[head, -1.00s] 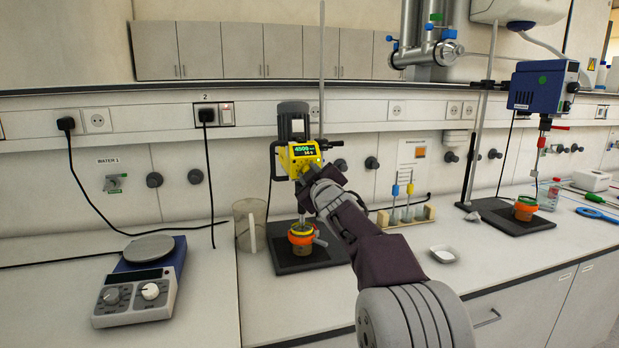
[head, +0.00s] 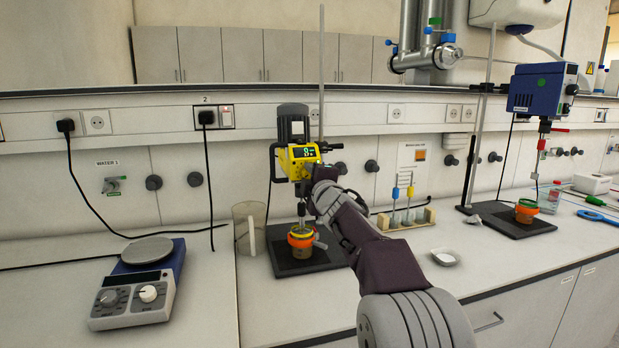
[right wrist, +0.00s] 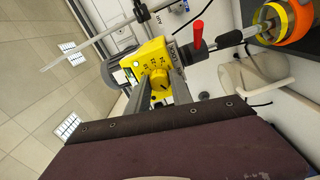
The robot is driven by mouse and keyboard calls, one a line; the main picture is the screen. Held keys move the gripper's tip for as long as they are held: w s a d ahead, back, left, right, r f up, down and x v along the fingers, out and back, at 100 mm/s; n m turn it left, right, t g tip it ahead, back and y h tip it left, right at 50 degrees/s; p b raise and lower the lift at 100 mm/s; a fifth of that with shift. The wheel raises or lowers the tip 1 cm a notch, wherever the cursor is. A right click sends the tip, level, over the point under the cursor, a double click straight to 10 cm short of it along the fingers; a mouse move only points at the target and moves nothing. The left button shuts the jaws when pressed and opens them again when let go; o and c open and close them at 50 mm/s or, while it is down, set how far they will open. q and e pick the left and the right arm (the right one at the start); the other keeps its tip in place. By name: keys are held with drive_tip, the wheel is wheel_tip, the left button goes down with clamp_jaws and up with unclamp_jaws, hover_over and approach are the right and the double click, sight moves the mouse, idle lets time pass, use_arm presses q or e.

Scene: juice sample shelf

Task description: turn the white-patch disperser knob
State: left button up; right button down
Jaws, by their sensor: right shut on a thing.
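The yellow disperser (head: 300,157) with a grey motor stands on a rod at the middle of the bench. Its green display shows what looks like a single large digit. My right gripper (right wrist: 160,95) is shut on this knob; in the head view the gripper (head: 318,182) reaches the disperser's right side and hides the knob. My left gripper is not in view.
An orange-ringed vessel (head: 301,236) stands below the disperser on a black base plate (head: 288,267). A clear jug (head: 244,228) is to its left, a hot plate (head: 140,285) farther left. A second, blue disperser (head: 535,88) with a green patch is at the right.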

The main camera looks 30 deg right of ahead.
drive_tip(key=shift+f, duration=0.1)
idle(0.4)
drive_tip(key=c, duration=1.1)
unclamp_jaws()
drive_tip(key=v, duration=0.9)
drive_tip(key=shift+s+b, duration=0.1)
drive_tip(key=shift+b, duration=0.25)
